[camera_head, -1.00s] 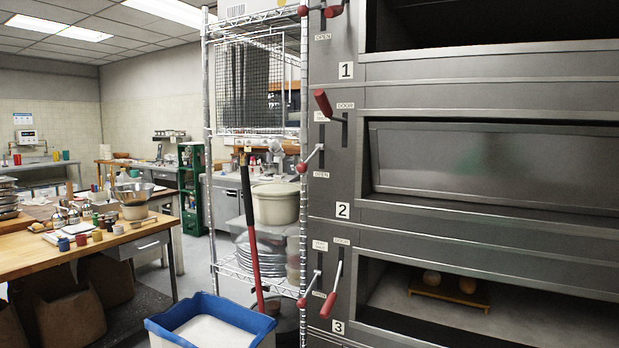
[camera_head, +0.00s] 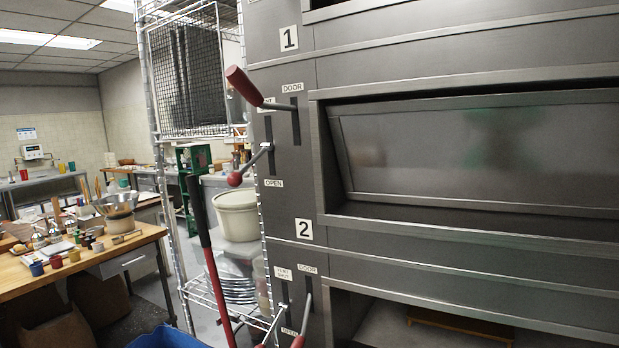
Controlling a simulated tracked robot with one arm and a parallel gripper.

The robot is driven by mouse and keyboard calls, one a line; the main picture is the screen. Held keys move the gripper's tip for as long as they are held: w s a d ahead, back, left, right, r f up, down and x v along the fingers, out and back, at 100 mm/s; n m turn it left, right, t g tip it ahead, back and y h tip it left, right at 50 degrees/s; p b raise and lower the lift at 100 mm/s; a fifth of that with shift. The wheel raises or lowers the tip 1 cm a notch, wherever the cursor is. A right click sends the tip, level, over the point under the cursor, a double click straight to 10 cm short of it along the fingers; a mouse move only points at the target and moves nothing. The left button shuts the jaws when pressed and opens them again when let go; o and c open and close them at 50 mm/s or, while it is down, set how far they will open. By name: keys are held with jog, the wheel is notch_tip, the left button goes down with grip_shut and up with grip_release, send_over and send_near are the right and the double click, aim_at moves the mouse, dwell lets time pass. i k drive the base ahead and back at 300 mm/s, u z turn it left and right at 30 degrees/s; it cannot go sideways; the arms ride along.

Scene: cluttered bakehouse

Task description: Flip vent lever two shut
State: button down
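Vent lever two (camera_head: 236,179) has a round red knob on a short metal stem, left of the deck 2 oven door. Its stem comes out of a dark vertical slot (camera_head: 270,158) and slants down and left, on the side of the OPEN label (camera_head: 273,183). The label above that slot is partly hidden by the door lever (camera_head: 244,86), which has a long red grip and stands raised at the top of the slot to the right. The number 2 plate (camera_head: 304,229) is below. My gripper is not in view.
The deck 2 door (camera_head: 420,155) is tilted inside its opening. Deck 3 levers (camera_head: 307,300) are at the bottom, their knobs near the edge. A wire rack (camera_head: 160,160) with a white tub (camera_head: 237,218) stands close left. A long-handled tool (camera_head: 213,272) leans before it.

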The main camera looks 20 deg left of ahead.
aim_at(234, 179)
jog(key=u, duration=0.2)
jog(key=i, duration=0.9)
jog(key=u, duration=0.6)
